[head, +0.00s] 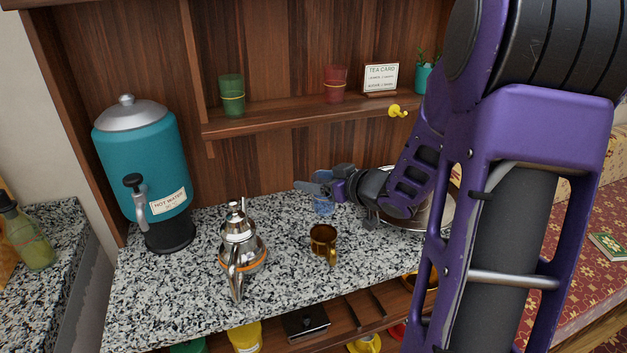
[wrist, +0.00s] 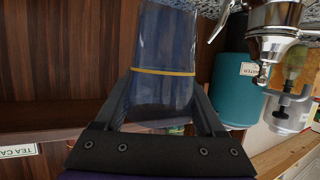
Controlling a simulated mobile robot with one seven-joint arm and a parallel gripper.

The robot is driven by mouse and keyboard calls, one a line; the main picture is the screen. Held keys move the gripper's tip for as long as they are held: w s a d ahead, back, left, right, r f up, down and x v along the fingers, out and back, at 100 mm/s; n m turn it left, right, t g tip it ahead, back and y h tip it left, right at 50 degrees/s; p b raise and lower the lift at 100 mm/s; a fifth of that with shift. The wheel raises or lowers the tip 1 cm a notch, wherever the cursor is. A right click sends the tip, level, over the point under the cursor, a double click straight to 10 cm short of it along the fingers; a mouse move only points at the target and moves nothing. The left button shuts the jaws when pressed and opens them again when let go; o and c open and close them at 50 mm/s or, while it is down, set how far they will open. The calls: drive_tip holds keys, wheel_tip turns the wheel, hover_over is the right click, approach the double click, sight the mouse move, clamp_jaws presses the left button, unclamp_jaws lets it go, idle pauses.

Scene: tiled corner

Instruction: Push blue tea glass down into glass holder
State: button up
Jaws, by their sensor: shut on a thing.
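My gripper (head: 318,182) is above the granite counter, shut on the blue tea glass. The glass (head: 323,207) shows just below the fingers in the head view, partly hidden by them. In the wrist view the clear blue glass (wrist: 160,95) with a yellow band sits between the two fingers. A brass-coloured glass holder (head: 323,242) with a handle stands upright on the counter, nearer the camera than the blue glass and apart from it. Its inside is too small to make out. The holder does not show in the wrist view.
A silver teapot (head: 240,248) stands left of the holder, and a teal hot-water urn (head: 143,160) is further left. A shelf (head: 290,121) above bears a green glass (head: 232,95) and a red glass (head: 335,84). A metal pan is partly behind my arm.

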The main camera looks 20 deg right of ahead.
drive_tip(key=shift+r+p, duration=0.1)
drive_tip(key=shift+p, duration=0.2)
drive_tip(key=b, duration=0.4)
hover_over(315, 227)
drive_tip(key=shift+f, duration=3)
drive_tip(key=shift+f+b, duration=1.7)
drive_tip(key=shift+f, duration=1.25)
drive_tip(key=o, duration=1.4)
drive_tip(key=shift+d, duration=0.1)
drive_tip(key=p+v, duration=0.3)
drive_tip(key=v, duration=1.4)
drive_tip(key=shift+s+p, duration=0.2)
drive_tip(key=shift+p, duration=0.15)
drive_tip(key=shift+r, duration=0.1)
